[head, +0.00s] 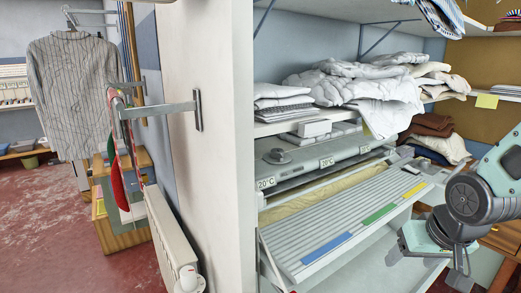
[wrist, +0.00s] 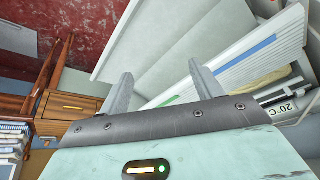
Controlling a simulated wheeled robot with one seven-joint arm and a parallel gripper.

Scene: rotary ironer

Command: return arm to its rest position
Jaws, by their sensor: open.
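My gripper shows in the wrist view (wrist: 160,85) with its two grey fingers spread apart and nothing between them. In the head view my arm comes in from the right edge, and its end is in front of the right end of the ironer; the fingertips are hard to make out there. The rotary ironer (head: 335,212) has a slatted feed board with blue, green and yellow marks and a beige roller (head: 310,198) behind it. Part of its board also shows in the wrist view (wrist: 235,75), beyond the fingers.
A white wall (head: 205,90) stands left of the ironer, with a radiator (head: 172,245) and a rail on it. Folded white linen (head: 350,85) lies on a shelf above. A wooden drawer unit (wrist: 68,107) and stacked books or cloths (wrist: 12,145) are at the wrist view's left.

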